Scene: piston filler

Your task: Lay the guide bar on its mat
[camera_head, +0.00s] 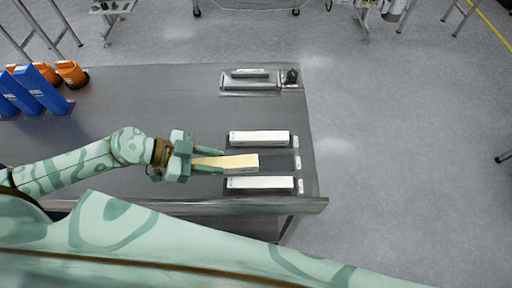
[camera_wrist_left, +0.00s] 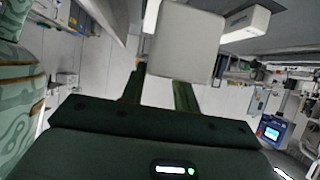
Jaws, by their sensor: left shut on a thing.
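My left gripper (camera_head: 218,160) is shut on the guide bar (camera_head: 240,162), a cream-coloured bar that points right from the jaws. The bar is over the middle dark mat (camera_head: 280,161), between two white bars. I cannot tell from above whether it touches the mat. In the left wrist view the bar (camera_wrist_left: 187,40) shows as a large pale block past the fingers (camera_wrist_left: 158,92). My right gripper is not in view.
White bars lie on the upper mat (camera_head: 258,137) and the lower mat (camera_head: 260,183), close on both sides. A metal tray (camera_head: 250,88) is at the table's back right. Blue bins (camera_head: 42,90) and orange items (camera_head: 70,72) stand at the left. The table (camera_head: 150,105) between is clear.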

